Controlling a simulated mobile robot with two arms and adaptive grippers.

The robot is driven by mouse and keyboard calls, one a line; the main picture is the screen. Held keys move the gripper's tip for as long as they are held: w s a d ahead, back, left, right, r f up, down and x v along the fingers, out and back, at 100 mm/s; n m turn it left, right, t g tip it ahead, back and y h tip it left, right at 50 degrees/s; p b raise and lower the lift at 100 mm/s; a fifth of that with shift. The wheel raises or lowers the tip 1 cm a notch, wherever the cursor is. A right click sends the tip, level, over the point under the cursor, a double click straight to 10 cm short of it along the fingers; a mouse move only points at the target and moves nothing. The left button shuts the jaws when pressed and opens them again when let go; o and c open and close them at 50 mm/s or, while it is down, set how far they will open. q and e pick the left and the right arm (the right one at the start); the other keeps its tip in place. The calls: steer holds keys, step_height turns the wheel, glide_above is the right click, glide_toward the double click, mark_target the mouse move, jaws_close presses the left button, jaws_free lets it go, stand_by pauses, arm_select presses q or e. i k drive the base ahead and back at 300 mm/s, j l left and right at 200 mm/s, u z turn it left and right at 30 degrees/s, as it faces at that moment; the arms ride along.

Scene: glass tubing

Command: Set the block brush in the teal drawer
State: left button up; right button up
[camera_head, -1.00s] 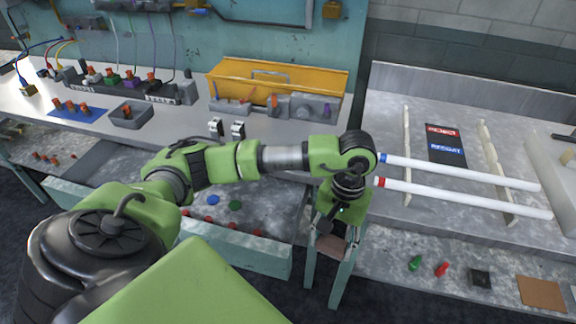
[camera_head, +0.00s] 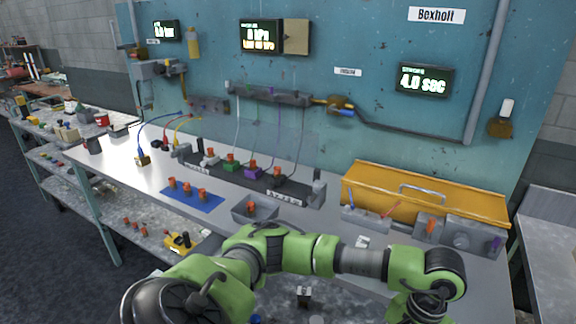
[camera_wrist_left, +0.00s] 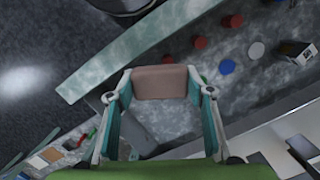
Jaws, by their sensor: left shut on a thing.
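My left gripper (camera_wrist_left: 166,90) is shut on a brownish-pink block, apparently the block brush (camera_wrist_left: 166,82), held between its fingertips in the left wrist view. Its bristles cannot be made out. Below it lies a grey speckled surface with a pale teal front edge (camera_wrist_left: 120,52); this may be the teal drawer, but I cannot tell for sure. The block appears above the area just inside that edge. In the head view my left arm reaches to the lower right, and its fingers are cut off by the bottom edge. My right gripper is not in view.
Red discs (camera_wrist_left: 200,42), a blue disc (camera_wrist_left: 227,66) and a white disc (camera_wrist_left: 256,50) lie on the speckled surface. The bench above holds a yellow toolbox (camera_head: 425,193), a blue mat (camera_head: 192,198) and a small grey tray (camera_head: 254,209). A teal panel stands behind.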

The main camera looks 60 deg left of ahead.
mark_target(278, 294)
steer(key=k+j, duration=0.1)
steer(key=j, duration=0.3)
steer(key=k+j, duration=0.1)
steer(key=j, duration=0.3)
steer(key=k+j+z, duration=0.1)
steer(key=j, duration=0.3)
steer(key=k+j, duration=0.1)
steer(key=j, duration=0.25)
steer(key=k+j, duration=0.1)
steer(key=j, duration=0.3)
steer(key=k+j+z, duration=0.1)
steer(key=j, duration=0.3)
